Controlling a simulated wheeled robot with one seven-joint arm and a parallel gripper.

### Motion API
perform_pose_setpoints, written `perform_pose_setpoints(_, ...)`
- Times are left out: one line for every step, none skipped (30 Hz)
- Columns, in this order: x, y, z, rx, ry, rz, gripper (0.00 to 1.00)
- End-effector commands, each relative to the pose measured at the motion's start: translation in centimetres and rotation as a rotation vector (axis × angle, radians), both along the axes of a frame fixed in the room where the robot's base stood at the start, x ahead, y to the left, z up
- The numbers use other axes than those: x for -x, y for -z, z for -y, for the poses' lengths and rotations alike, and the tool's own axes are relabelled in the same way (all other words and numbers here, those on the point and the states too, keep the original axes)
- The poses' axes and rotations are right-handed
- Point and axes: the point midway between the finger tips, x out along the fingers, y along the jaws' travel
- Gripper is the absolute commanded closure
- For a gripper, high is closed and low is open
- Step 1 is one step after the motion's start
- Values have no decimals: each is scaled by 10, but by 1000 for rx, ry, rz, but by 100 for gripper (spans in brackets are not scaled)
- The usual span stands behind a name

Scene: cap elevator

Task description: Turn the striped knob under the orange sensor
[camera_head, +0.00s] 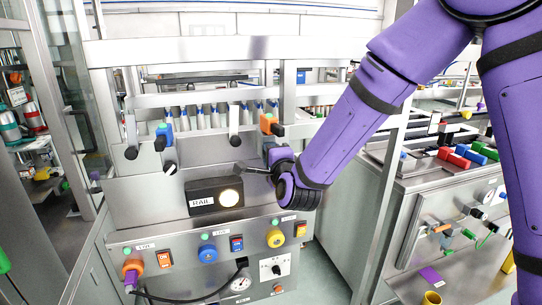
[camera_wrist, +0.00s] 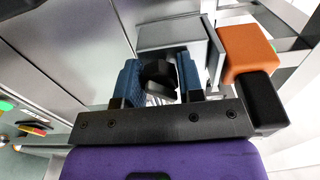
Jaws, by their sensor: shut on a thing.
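The orange sensor (camera_head: 267,123), a block with a black end, sits on the upper right of the steel machine. In the wrist view the orange sensor (camera_wrist: 246,52) is at the right, beside my gripper. My gripper (camera_head: 262,168) is at the machine front below the sensor. In the wrist view, the blue pads of my gripper (camera_wrist: 160,80) are shut on a black knob (camera_wrist: 158,74), one pad on each side. Its stripe is not visible from here. In the head view, my gripper hides this knob.
A black-and-white knob (camera_head: 170,168) sits at the left under the blue sensor (camera_head: 164,132). A RAIL box with a lit lamp (camera_head: 230,197) is below left of my gripper. A grey metal block (camera_wrist: 178,38) is behind the held knob.

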Motion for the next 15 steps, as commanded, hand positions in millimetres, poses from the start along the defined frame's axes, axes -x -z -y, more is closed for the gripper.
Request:
perform_pose_setpoints(0,1,0,-4,0,-4,89)
perform_pose_setpoints(0,1,0,-6,0,-5,89)
perform_pose_setpoints(0,1,0,-7,0,-5,89)
perform_pose_setpoints(0,1,0,-8,0,-5,89)
perform_pose_setpoints(0,1,0,-9,0,-6,89)
perform_pose_setpoints(1,1,0,-9,0,-7,89)
perform_pose_setpoints(1,1,0,-9,0,-7,89)
perform_pose_setpoints(1,1,0,-9,0,-7,89)
perform_pose_setpoints(1,2,0,-8,0,-6,89)
perform_pose_setpoints(1,2,0,-8,0,-6,89)
perform_pose_setpoints(1,2,0,-8,0,-6,89)
perform_pose_setpoints(1,2,0,-8,0,-6,89)
perform_pose_setpoints(1,2,0,-8,0,-6,89)
perform_pose_setpoints(0,2,0,-8,0,-6,60)
perform_pose_setpoints(1,2,0,-8,0,-6,51)
